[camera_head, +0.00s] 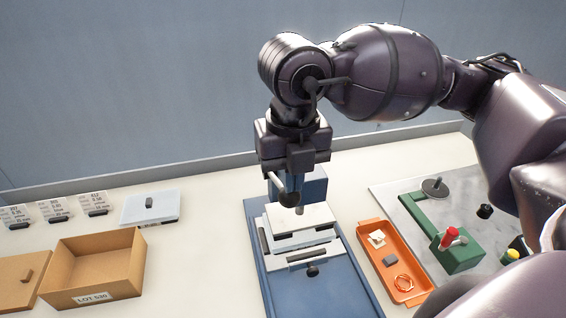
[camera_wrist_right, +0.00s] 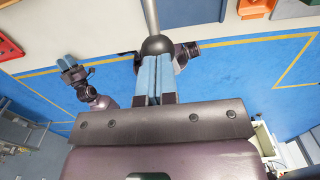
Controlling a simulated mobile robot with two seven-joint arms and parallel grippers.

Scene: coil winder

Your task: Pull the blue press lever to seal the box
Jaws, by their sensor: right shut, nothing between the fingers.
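The blue press (camera_head: 255,235) stands in the middle of the table, with a pale plate and block (camera_head: 300,217) on its bed. Its lever ends in a dark ball knob (camera_head: 289,200); the wrist view shows the knob (camera_wrist_right: 157,45) on a metal rod (camera_wrist_right: 150,14). My right gripper (camera_head: 292,186) is shut and empty, its light blue fingertips (camera_wrist_right: 155,62) right at the knob. I cannot tell whether they touch it. My left gripper (camera_wrist_right: 69,62) shows small in the wrist view, away from the press; its opening is unclear. An open cardboard box (camera_head: 98,268) marked LOT 530 stands at the left.
An orange tray (camera_head: 372,258) with small parts lies right of the press. Beyond it is a green winder (camera_head: 458,256) with a red knob. Table between box and press is clear.

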